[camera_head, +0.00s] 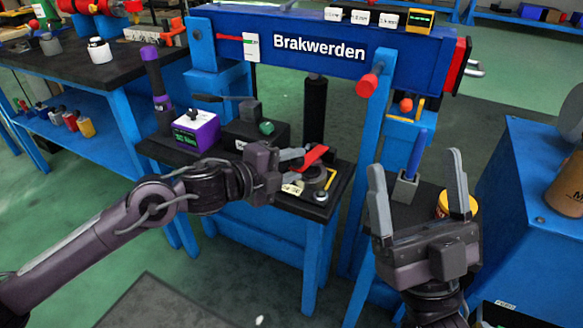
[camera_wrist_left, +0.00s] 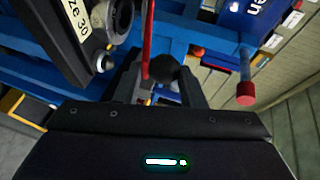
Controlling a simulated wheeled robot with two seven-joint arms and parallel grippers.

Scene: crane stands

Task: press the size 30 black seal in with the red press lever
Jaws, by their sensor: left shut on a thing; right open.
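My left gripper (camera_head: 292,160) is at the red press lever (camera_head: 313,156) on the small bench under the blue crane beam. In the left wrist view, the red lever (camera_wrist_left: 147,40) and its dark round knob (camera_wrist_left: 166,72) lie between the fingers, and the gripper is shut on it. A label ending in "ze 30" (camera_wrist_left: 76,20) is on a dark block beside a grey round part (camera_wrist_left: 112,14). In the head view the pale label (camera_head: 293,188) is at the bench's front. The black seal cannot be told apart there. My right gripper (camera_head: 417,165) is open and empty at the right.
The blue beam marked Brakwerden (camera_head: 320,48) spans above the bench, with a blue post (camera_head: 367,150) right of the press. A purple box (camera_head: 196,130) stands at the bench's left. A blue-handled tool (camera_head: 416,155) and a yellow tin (camera_head: 442,207) are near my right gripper.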

